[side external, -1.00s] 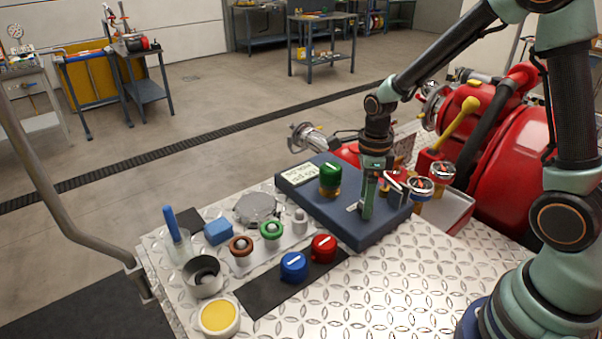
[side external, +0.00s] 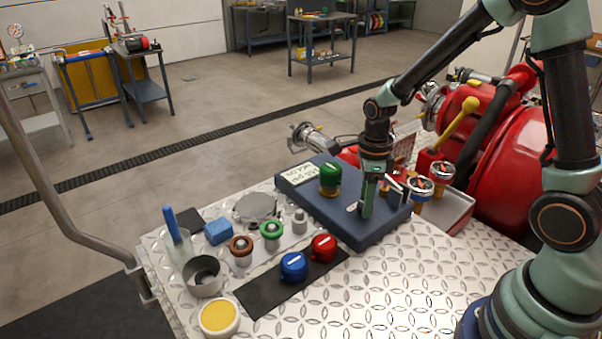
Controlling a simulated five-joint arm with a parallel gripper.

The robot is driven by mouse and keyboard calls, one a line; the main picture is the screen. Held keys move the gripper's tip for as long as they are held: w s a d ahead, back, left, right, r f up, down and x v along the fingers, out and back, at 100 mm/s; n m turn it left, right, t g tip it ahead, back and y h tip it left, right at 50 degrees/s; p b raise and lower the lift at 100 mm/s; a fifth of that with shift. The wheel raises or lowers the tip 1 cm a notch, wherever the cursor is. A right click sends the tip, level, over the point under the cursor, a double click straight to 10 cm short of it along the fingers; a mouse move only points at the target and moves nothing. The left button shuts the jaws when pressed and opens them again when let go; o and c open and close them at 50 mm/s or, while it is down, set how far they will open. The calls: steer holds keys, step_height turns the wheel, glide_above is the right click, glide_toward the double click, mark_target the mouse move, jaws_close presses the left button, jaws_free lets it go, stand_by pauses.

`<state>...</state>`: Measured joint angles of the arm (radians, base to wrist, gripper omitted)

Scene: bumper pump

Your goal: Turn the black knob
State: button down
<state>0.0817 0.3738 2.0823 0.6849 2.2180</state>
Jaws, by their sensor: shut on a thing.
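My gripper (side external: 367,208) points straight down onto the right part of a dark blue control box (side external: 364,236). Its green fingers are shut on the black knob at the box's top. The knob is almost wholly hidden by the fingers, so its pointer angle cannot be told. A green knob (side external: 330,176) on a brass-coloured base stands on the same box, left of my gripper. A pale label (side external: 309,177) with small text lies at the box's far left.
Loose red (side external: 323,247) and blue (side external: 293,266) knobs sit on a black mat (side external: 262,299) in front. Two gauges (side external: 419,187) and red pump parts (side external: 510,150) stand close on the right. The diamond-plate deck (side external: 400,290) is clear at front right.

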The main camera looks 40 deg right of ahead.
steer(key=n, duration=0.3)
steer(key=shift+n, duration=0.4)
steer(key=n, duration=0.3)
steer(key=shift+n, duration=0.3)
steer(key=n, duration=0.4)
steer(key=shift+n, duration=1.8)
steer(key=shift+c, duration=1.9)
jaws_free()
step_height(320, 180, up, 12)
